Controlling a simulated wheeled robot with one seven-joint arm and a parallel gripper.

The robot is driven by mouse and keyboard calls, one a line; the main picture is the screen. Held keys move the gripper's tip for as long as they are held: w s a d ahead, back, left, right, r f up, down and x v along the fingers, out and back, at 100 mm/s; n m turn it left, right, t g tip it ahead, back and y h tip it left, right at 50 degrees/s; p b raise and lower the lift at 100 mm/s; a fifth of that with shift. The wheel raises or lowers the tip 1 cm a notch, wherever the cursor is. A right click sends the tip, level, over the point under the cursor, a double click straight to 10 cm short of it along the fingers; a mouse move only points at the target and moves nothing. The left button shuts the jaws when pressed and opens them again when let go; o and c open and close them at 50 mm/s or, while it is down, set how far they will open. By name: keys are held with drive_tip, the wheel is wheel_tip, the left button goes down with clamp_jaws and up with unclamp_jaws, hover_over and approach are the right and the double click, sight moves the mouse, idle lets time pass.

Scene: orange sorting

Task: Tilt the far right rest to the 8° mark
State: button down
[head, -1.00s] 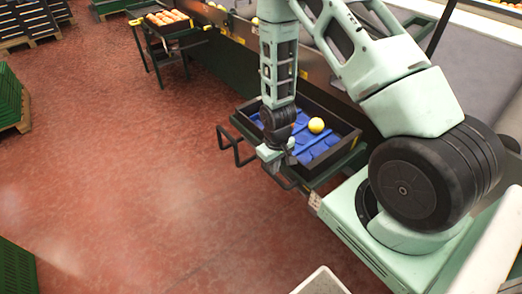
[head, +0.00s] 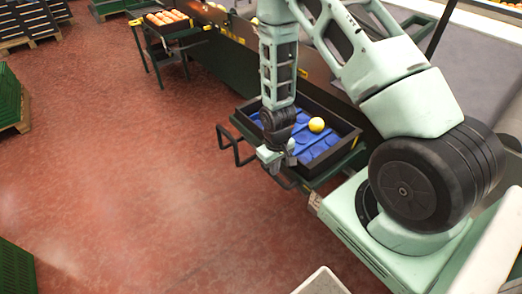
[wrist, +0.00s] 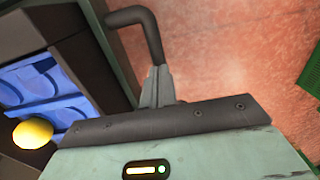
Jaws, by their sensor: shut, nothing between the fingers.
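A rest with a dark green frame (head: 238,151) carries a black crate (head: 349,152) in the head view. The crate has a blue cupped liner (head: 318,150) and one yellow fruit (head: 316,125). My gripper (head: 283,163) is at the rest's front side, low beside the crate. In the wrist view its fingers (wrist: 157,88) are together and empty, with their tips beside a bent dark handle bar (wrist: 143,18). I cannot tell whether they touch the bar. The liner (wrist: 45,85) and fruit (wrist: 32,133) show at left there. No degree mark is readable.
Another rest (head: 147,48) with a crate of orange fruit (head: 167,17) stands farther back along the conveyor side. Green crates (head: 14,270) stand at the left edge. The red floor (head: 130,170) in front of the rests is open.

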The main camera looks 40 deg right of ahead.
drive_tip(key=shift+f+b, duration=1.1)
drive_tip(key=shift+f, duration=0.5)
idle(1.1)
drive_tip(key=shift+r+p, duration=3.65)
drive_tip(key=shift+r, duration=0.95)
drive_tip(key=s+a+r+n+y, duration=0.1)
drive_tip(key=s+a+r+n, duration=0.15)
drive_tip(key=a+r, duration=1.35)
drive_tip(key=s+a+r+n, duration=0.2)
drive_tip(key=s+a+r, duration=0.1)
drive_tip(key=s+r, duration=0.3)
drive_tip(key=s+a+r+n, duration=0.2)
drive_tip(key=s+a+r, duration=0.1)
drive_tip(key=s+r, duration=0.4)
drive_tip(key=shift+s+a+r+n, duration=0.25)
drive_tip(key=shift+s+n, duration=0.1)
drive_tip(key=shift+s, duration=0.8)
